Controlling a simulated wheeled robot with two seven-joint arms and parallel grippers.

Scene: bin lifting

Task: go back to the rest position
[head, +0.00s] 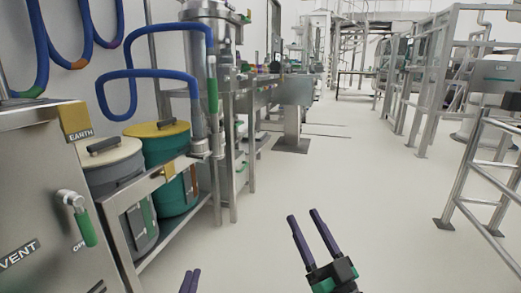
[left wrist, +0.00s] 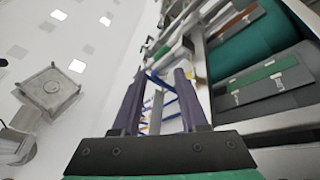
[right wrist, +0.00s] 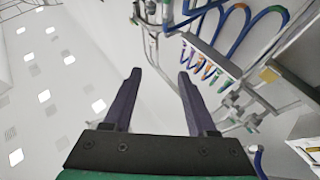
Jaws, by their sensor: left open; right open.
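My right gripper (head: 305,232) is open and empty above the pale floor, low in the middle of the head view. Its two dark fingers stand apart with nothing between them in the right wrist view (right wrist: 158,95). My left gripper (head: 191,280) shows only its fingertips at the bottom edge of the head view, left of the right gripper. In the left wrist view (left wrist: 160,95) its fingers are apart and hold nothing. A green bin (head: 165,150) with a yellow lid and a grey bin (head: 115,165) with a pale lid stand in a steel frame at the left.
A steel cabinet (head: 45,200) marked EARTH and VENT stands at the near left. Blue hoses (head: 125,95) hang over the bins. A steel stair frame (head: 480,170) stands at the right. The floor (head: 340,180) between is clear.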

